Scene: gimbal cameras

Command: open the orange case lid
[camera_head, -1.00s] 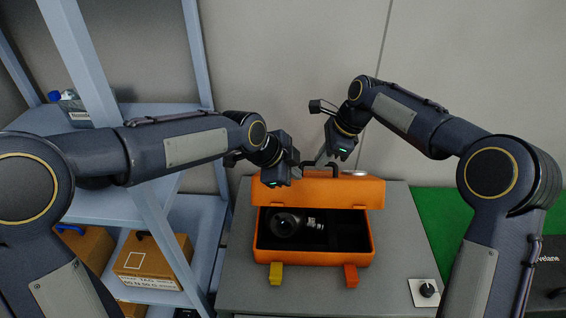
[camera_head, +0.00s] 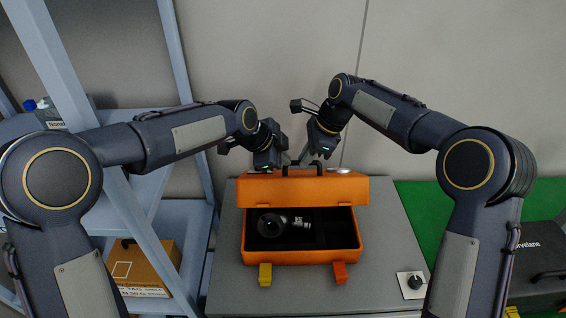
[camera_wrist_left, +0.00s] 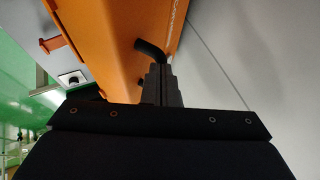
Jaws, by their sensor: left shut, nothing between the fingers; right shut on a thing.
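The orange case (camera_head: 300,257) stands on a grey worktop with its lid (camera_head: 262,190) raised at the back. Its dark interior shows. The lid also shows in the left wrist view (camera_wrist_left: 112,45). A black handle (camera_head: 292,171) sits at the lid's upper edge. My right gripper (camera_head: 313,160) is shut at this handle; its fingertips are small and partly hidden. My left gripper (camera_head: 280,168) is shut and empty behind the lid's upper edge, left of the right gripper. In the left wrist view its closed fingers (camera_wrist_left: 160,82) are close to the black handle (camera_wrist_left: 150,48); contact is unclear.
A black and silver device (camera_head: 270,225) lies in the case. A yellow latch (camera_head: 265,274) and an orange latch (camera_head: 340,272) hang at the front. A black knob (camera_head: 414,283) is at right on the worktop (camera_head: 385,235). A blue-grey shelf (camera_head: 176,60) stands at left.

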